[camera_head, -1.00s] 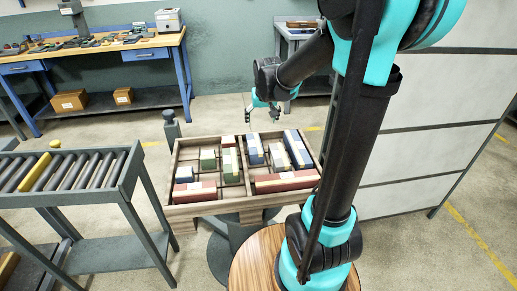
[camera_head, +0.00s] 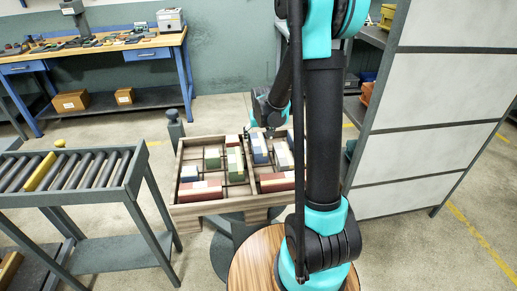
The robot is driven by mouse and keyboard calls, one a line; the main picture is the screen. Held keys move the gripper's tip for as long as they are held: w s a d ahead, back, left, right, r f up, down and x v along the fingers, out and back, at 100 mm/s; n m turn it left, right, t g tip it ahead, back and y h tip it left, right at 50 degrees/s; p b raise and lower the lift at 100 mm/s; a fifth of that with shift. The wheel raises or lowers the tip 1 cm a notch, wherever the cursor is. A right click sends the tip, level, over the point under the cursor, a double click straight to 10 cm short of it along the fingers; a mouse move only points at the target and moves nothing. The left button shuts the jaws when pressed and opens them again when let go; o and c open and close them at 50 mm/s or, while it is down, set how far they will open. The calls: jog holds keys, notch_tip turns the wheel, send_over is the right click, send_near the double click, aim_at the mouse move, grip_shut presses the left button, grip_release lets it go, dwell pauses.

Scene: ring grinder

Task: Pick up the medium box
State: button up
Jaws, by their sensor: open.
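A wooden tray (camera_head: 225,207) with dividers stands in front of me and holds several coloured boxes of different sizes. In its left half are a small blue box (camera_head: 189,173), a small green box (camera_head: 212,158), a longer green box (camera_head: 235,165) and a red box (camera_head: 200,190). In its right half are blue boxes (camera_head: 259,150) and a red box (camera_head: 275,182). I cannot tell which is the medium box. My gripper (camera_head: 269,131) is open and empty above the tray's back right part, near the blue boxes. My arm hides the tray's right end.
A roller conveyor (camera_head: 70,170) with one yellow roller stands at the left. A workbench (camera_head: 95,48) with tools is behind, with two cardboard boxes (camera_head: 70,101) on its lower shelf. A shelf unit with pale side panels (camera_head: 445,110) stands close on the right.

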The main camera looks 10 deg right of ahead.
aim_at(259, 143)
jog(key=shift+x, duration=2.6)
jog(key=shift+d, duration=0.15)
jog(key=shift+c, duration=0.3)
grip_shut()
jog(key=shift+r, duration=0.1)
